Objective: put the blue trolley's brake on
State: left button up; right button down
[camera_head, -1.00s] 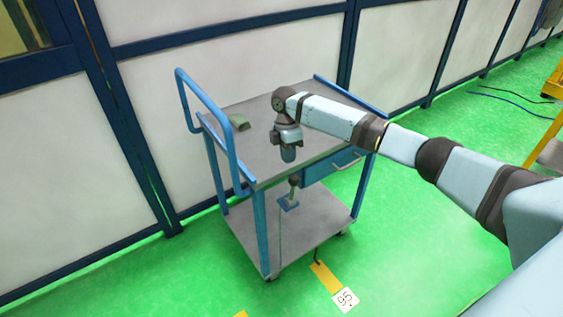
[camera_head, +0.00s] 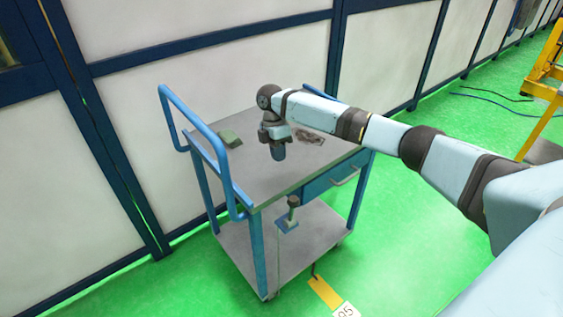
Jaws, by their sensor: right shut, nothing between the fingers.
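The blue trolley (camera_head: 258,256) stands on the green floor, with a grey top, a lower shelf and a blue push handle on its left. A dark-knobbed upright lever (camera_head: 293,202) rises from a small blue-grey base (camera_head: 287,224) at its near side, below the top; I cannot tell for sure that it is the brake. A thin dark piece (camera_head: 315,270) shows low by a yellow floor strip. My right gripper (camera_head: 278,153) is shut and empty, pointing down over the trolley top, above and slightly left of the lever, apart from it. My left gripper is out of view.
A small green block (camera_head: 230,138) and a dark, flat item (camera_head: 309,137) lie on the trolley top. A blue drawer (camera_head: 331,179) faces the near right. A panelled wall (camera_head: 230,80) stands behind. Green floor is open to the right, near a yellow frame (camera_head: 541,128).

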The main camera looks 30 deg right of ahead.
jog(key=x, duration=0.7)
jog(key=shift+s+f, duration=0.15)
jog(key=shift+f, duration=0.05)
jog(key=s, duration=0.1)
jog(key=s+f+p, duration=0.1)
jog(key=s, duration=0.1)
jog(key=shift+a, duration=0.1)
jog(key=shift+s, duration=0.35)
jog(key=shift+s+a+f, duration=0.1)
jog(key=shift+s+f, duration=0.05)
jog(key=shift+f, duration=0.05)
